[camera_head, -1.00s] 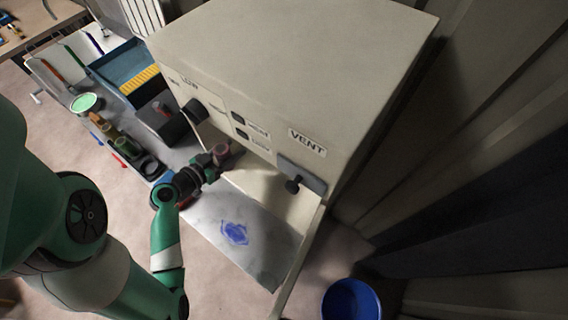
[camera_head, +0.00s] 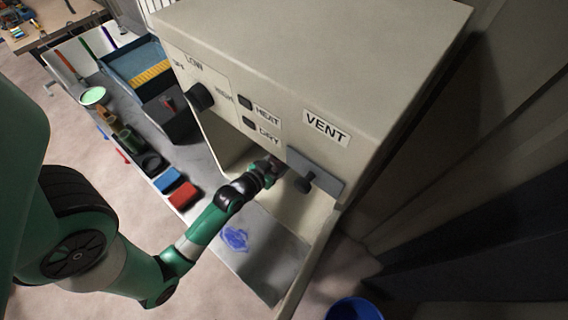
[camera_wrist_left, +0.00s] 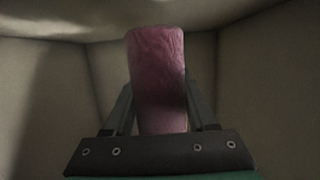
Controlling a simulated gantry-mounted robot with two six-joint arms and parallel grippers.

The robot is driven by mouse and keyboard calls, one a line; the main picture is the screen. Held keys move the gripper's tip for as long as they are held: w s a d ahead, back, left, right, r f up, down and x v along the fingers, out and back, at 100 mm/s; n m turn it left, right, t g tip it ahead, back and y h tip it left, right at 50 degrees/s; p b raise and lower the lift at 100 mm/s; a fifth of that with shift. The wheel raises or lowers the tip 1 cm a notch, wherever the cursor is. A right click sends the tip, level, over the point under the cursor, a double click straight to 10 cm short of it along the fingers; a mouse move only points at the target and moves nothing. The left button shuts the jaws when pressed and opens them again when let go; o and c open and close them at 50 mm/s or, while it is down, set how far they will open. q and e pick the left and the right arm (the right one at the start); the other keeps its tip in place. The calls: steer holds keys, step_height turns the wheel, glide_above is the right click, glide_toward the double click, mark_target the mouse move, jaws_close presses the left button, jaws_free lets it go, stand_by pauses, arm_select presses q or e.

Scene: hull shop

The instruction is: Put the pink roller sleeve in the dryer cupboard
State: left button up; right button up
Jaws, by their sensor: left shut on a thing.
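The pink roller sleeve (camera_wrist_left: 157,75) stands upright between the two fingers of my left gripper (camera_wrist_left: 160,110) in the left wrist view, and the fingers are shut on it. Pale cupboard walls surround it there. In the head view my left gripper (camera_head: 268,170) reaches into the open front of the dryer cupboard (camera_head: 330,60), below the control panel. The sleeve is hidden there by the gripper and the cupboard. The cupboard is a cream box with a VENT label, a knob and HEAT and DRY buttons. My right gripper is not in view.
Blue (camera_head: 168,180) and red (camera_head: 183,195) blocks, a dark box (camera_head: 170,115) and a blue tray (camera_head: 125,62) lie left on the bench. A blue bucket (camera_head: 354,309) is at the bottom right.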

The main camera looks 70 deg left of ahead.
arm_select(q)
steer(key=shift+w+f+b, duration=0.1)
steer(key=shift+f+b, duration=0.4)
steer(key=shift+f, duration=1.1)
steer(key=shift+f, duration=0.15)
steer(key=o, duration=1.4)
steer(key=shift+c, duration=0.2)
steer(key=shift+d+r, duration=0.1)
steer(key=shift+r, duration=0.1)
steer(key=v, duration=1.1)
steer(key=shift+s+d+f, duration=0.1)
steer(key=shift+s, duration=0.15)
steer(key=shift+s+d+r, duration=0.1)
steer(key=shift+s+r, duration=0.05)
steer(key=shift+r, duration=0.05)
